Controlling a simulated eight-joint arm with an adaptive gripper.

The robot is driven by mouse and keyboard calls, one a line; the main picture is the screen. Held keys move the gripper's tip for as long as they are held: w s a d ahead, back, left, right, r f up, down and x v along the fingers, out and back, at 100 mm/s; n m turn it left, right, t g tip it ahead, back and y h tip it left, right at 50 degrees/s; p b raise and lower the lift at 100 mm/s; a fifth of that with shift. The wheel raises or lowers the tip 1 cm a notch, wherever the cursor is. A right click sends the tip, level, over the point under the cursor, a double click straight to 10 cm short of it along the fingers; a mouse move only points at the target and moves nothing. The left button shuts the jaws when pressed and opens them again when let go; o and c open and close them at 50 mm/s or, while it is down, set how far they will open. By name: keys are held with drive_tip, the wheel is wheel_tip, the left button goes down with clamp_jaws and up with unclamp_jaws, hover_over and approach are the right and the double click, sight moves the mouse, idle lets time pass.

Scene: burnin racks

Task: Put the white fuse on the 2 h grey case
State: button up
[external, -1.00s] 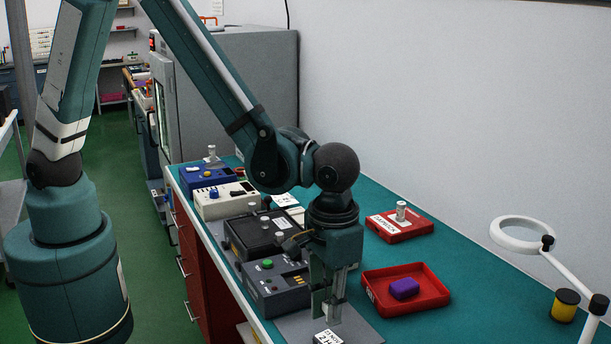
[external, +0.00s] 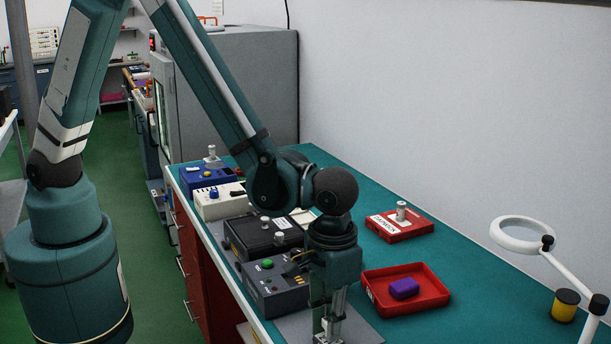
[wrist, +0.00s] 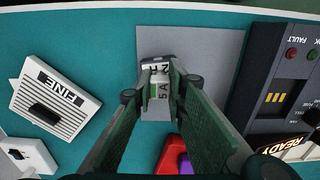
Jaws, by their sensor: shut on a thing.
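The white fuse (wrist: 163,90), marked 5 A with a green patch, sits between the fingers of my gripper (wrist: 161,82) in the wrist view. The gripper is shut on it. The small grey case (wrist: 157,60) with a white label, partly reading 2 H, is directly beyond the fuse. In the external view my gripper (external: 329,321) points down at the near end of the bench. The fingers and bottom frame edge hide most of the case there. I cannot tell whether the fuse touches the case.
A grey mat (wrist: 211,48) lies under the case. A dark control box (external: 275,292) stands to the left, with more boxes behind. A red tray (external: 441,302) holding a purple block (external: 404,288) is to the right. A magnifier lamp (external: 522,235) stands at far right.

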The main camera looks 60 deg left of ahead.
drive_tip(key=o, duration=0.9)
drive_tip(key=shift+c, duration=0.2)
drive_tip(key=shift+r, duration=0.15)
wheel_tip(320, 180, up, 12)
idle(0.8)
